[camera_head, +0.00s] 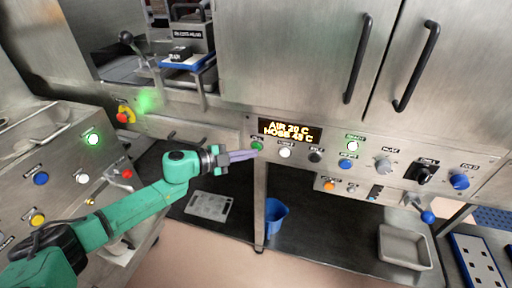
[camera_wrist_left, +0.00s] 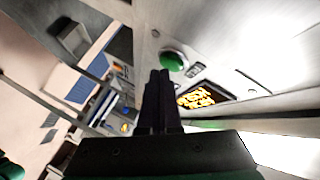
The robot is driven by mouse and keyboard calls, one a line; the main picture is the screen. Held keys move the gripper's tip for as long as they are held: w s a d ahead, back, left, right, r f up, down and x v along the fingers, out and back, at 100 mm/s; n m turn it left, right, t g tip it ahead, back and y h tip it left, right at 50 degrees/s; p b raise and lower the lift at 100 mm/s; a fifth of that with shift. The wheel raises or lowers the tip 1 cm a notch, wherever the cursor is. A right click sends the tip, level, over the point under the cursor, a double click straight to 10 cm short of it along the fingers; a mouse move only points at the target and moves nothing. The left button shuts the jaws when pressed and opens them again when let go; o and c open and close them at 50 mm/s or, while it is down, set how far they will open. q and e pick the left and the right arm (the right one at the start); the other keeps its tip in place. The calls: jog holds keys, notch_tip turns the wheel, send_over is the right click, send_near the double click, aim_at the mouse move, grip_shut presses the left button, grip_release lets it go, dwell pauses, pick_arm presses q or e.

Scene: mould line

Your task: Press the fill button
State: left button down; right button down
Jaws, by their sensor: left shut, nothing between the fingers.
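A green button (camera_head: 257,146) sits at the left end of the steel control panel, just below and left of the lit display (camera_head: 290,131). Its label is too small to read surely. My left gripper (camera_head: 254,154) is shut and empty, its fingertips at the green button's lower edge in the head view. In the left wrist view the green button (camera_wrist_left: 172,61) shows just beyond the shut fingers (camera_wrist_left: 158,76), slightly to their right. I cannot tell whether the tips touch it. My right gripper is in neither view.
A blue cup (camera_head: 276,216) and a grey tray (camera_head: 404,246) stand below. Cabinet handles (camera_head: 358,60) jut out above.

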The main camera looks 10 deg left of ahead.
pick_arm(q)
jog(key=shift+w, duration=0.4)
dwell(0.6)
jog(key=shift+s+a+p, duration=0.1)
jog(key=shift+s+p, duration=0.3)
jog(key=shift+s, duration=0.45)
jog(key=shift+s, duration=0.1)
jog(key=s+p, duration=0.1)
jog(key=s, duration=0.3)
jog(key=shift+s+a, duration=0.15)
jog(key=shift+s, duration=0.25)
dwell(0.4)
